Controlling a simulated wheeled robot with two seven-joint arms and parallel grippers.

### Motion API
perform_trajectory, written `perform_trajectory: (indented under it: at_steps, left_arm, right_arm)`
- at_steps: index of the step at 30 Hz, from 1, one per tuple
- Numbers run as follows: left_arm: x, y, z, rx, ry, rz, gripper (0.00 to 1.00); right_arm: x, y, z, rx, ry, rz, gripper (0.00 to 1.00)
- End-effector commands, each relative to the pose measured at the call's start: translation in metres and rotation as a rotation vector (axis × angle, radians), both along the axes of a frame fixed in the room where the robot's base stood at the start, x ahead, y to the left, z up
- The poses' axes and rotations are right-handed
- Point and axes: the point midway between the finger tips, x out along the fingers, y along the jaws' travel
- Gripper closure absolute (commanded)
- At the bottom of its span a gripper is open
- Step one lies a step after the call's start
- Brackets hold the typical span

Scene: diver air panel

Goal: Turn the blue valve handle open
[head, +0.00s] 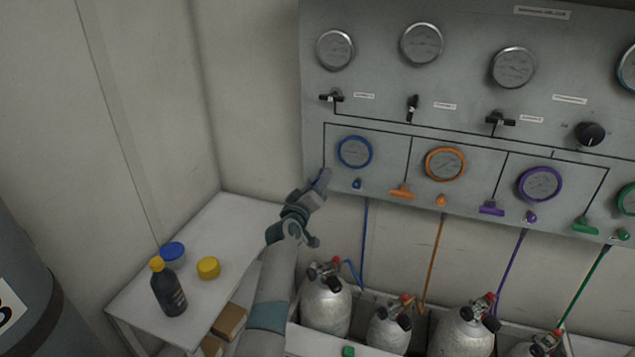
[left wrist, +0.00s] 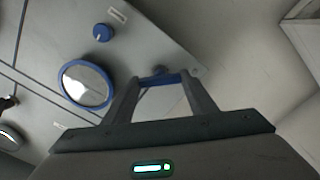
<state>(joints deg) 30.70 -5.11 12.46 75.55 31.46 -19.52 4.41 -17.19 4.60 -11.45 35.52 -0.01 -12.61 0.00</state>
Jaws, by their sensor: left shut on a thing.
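The blue valve handle (left wrist: 160,79) is a blue bar on the grey panel, seen between the fingertips of my left gripper (left wrist: 160,85) in the left wrist view. My left gripper is shut on it. In the head view, my left gripper (head: 322,180) is at the panel's lower left edge and mostly hides the handle. A blue-ringed gauge (head: 354,152) is just right of it, with a small blue knob (head: 357,184) below. The gauge (left wrist: 86,85) and knob (left wrist: 103,32) also show in the left wrist view. My right gripper is not in view.
Orange (head: 402,192), purple (head: 491,209) and green (head: 585,226) handles line the panel to the right. Several gas cylinders (head: 326,306) stand below. A white table (head: 225,225) at left holds a dark bottle (head: 168,290), a blue lid (head: 172,252) and a yellow lid (head: 208,268).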

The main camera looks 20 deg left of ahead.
Motion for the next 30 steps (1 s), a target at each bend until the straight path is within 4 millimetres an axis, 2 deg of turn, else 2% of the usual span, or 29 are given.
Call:
perform_trajectory:
  at_steps: [15,22,30]
  left_arm:
    - [0.0,0.0004,-0.0004,-0.459,0.017,0.001,0.71]
    - [0.0,-0.0001,-0.0009,-0.579,0.021,0.001,0.71]
    - [-0.0001,0.0005,-0.0015,-0.626,0.022,0.001,0.71]
  right_arm:
    - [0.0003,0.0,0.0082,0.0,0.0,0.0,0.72]
    - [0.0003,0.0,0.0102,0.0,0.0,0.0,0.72]
    - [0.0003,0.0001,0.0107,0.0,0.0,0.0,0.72]
